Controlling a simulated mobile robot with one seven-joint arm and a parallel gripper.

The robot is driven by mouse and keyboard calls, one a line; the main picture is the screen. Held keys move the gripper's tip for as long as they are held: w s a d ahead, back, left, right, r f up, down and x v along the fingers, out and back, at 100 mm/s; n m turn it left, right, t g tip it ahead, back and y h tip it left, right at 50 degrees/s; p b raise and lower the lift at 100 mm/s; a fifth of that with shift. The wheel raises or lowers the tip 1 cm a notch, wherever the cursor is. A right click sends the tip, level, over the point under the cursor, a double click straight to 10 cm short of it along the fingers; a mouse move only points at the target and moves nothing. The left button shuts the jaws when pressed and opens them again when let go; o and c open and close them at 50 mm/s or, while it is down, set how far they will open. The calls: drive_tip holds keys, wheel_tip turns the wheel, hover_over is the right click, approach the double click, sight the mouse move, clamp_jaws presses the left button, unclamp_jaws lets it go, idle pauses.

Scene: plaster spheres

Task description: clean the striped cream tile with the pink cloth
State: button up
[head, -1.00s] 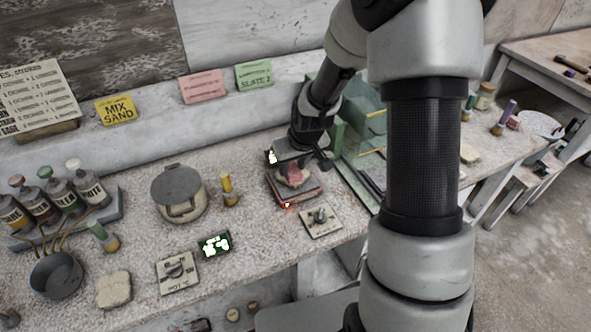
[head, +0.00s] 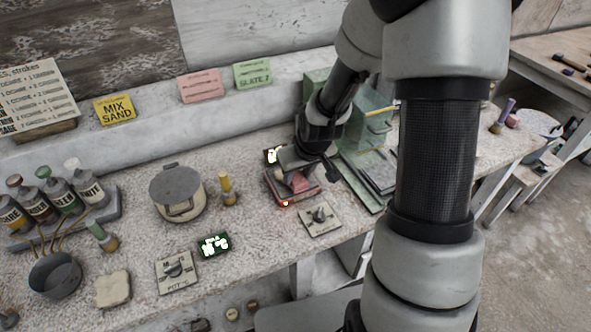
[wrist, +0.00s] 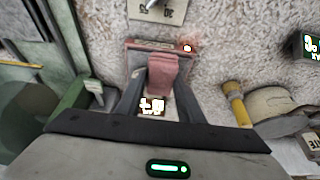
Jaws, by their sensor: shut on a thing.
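My gripper (head: 297,174) is low over a red-framed device (head: 284,200) on the bench. It is shut on a pink cloth (head: 299,184), which bunches between its fingers. In the wrist view, the cloth (wrist: 162,76) hangs between the two dark fingers, over the device's red frame (wrist: 136,47). A red light shows at the device's corner and a lit display near the fingers. I cannot make out the striped cream tile clearly; the cloth and gripper hide much of the device's top. I cannot tell whether the cloth touches a surface.
A dial plate (head: 320,220) lies just in front of the device. A green rack with slates (head: 368,172) stands close on the right. A yellow-handled brush (head: 227,190) and a lidded pot (head: 178,194) stand left. A pale slab (head: 113,288) lies front left.

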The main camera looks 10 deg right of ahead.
drive_tip(key=shift+w+a+b, duration=0.2)
drive_tip(key=shift+w+b, duration=0.05)
drive_tip(key=shift+w, duration=0.8)
drive_tip(key=shift+w+a+b, duration=0.2)
drive_tip(key=shift+w, duration=0.8)
drive_tip(key=shift+s+d+r+p, duration=0.2)
drive_tip(key=shift+s+r+p, duration=0.5)
drive_tip(key=shift+s, duration=0.35)
drive_tip(key=shift+w+d+f+b, duration=0.1)
drive_tip(key=shift+w+b, duration=0.35)
drive_tip(key=shift+w, duration=1.8)
drive_tip(key=shift+f+b, duration=0.6)
drive_tip(key=shift+f, duration=0.1)
